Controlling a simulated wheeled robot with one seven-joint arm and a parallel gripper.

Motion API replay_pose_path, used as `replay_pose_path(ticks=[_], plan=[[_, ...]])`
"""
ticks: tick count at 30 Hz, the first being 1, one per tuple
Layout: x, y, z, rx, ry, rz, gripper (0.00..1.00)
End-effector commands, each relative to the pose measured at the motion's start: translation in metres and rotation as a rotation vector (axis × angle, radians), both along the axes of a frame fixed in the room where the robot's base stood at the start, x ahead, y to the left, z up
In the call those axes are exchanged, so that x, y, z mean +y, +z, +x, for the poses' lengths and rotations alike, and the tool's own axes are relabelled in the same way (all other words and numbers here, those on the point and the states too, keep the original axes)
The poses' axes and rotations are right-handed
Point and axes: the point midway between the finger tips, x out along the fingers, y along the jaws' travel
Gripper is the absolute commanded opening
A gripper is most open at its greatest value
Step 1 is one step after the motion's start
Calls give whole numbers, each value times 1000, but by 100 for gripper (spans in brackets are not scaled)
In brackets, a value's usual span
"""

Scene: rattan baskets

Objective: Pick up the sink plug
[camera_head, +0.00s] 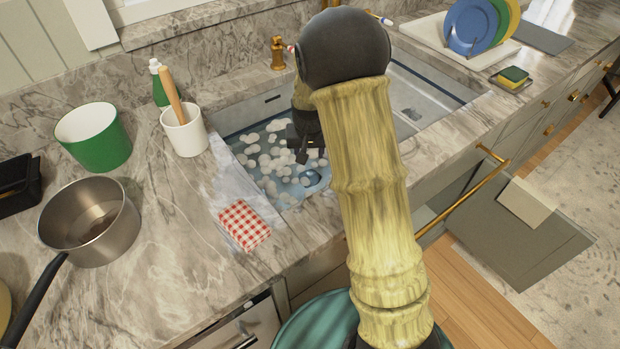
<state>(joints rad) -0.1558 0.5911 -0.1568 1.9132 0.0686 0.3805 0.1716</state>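The left sink basin (236,140) holds bluish water with many white suds. A small round, shiny bluish object (311,178) shows near the basin's front side, among the suds. It may be the sink plug, but it is too small to be sure. My gripper (308,157) is low over this basin, just above and slightly left of the round object in the picture. They look apart, though depth is hard to judge. The dark fingers are small and partly shaded, so their opening is unclear. I see nothing held. My arm hides the basin's right part.
A brass faucet (278,53) stands behind the sink. The right basin (440,84) looks empty. A white crock (185,133), green pot (93,137), steel saucepan (90,222) and checkered cloth (244,224) are left. A plate rack (455,42) and sponge (512,76) are right.

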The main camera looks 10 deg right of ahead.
Motion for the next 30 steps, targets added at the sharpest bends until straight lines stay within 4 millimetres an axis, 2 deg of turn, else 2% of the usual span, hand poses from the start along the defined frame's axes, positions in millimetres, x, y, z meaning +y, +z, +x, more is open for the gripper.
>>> replay_pose_path(ticks=[3,9,23,30], plan=[[-2,-22,5,4,-2,0,45],[-3,-50,13,1,-1,0,45],[-4,-59,15,0,-1,0,45],[-6,-92,17,2,-1,0,45]])
